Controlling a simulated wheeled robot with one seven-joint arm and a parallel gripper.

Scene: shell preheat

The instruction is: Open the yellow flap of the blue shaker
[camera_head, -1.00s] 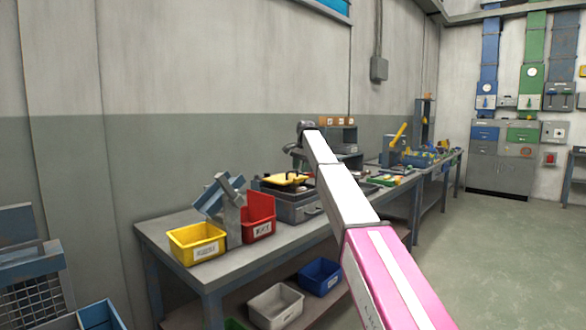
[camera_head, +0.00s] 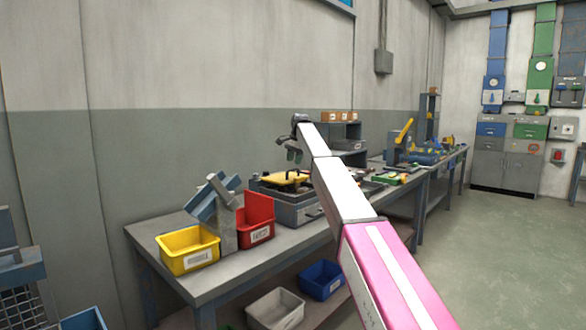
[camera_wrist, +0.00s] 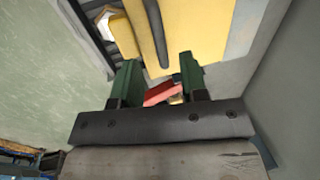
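A yellow flap (camera_head: 286,177) lies flat on top of a dark box-shaped unit (camera_head: 299,213) on the bench. The unit looks more grey than blue, and I cannot tell for certain that it is the shaker. My gripper (camera_head: 293,155) hangs above and behind the flap, apart from it. In the wrist view my gripper (camera_wrist: 159,82) has two green fingers spread apart, with nothing held. A large yellow panel (camera_wrist: 198,35) with a dark bar (camera_wrist: 155,30) shows beyond the fingers. A small red thing (camera_wrist: 162,93) shows between them, farther off.
A yellow bin (camera_head: 187,250) and a red bin (camera_head: 256,225) stand at the bench's near end, beside a grey-blue bracket (camera_head: 220,215). A shelf unit (camera_head: 345,137) stands behind my arm. Blue (camera_head: 322,279) and white (camera_head: 275,309) bins sit below. Floor at right is clear.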

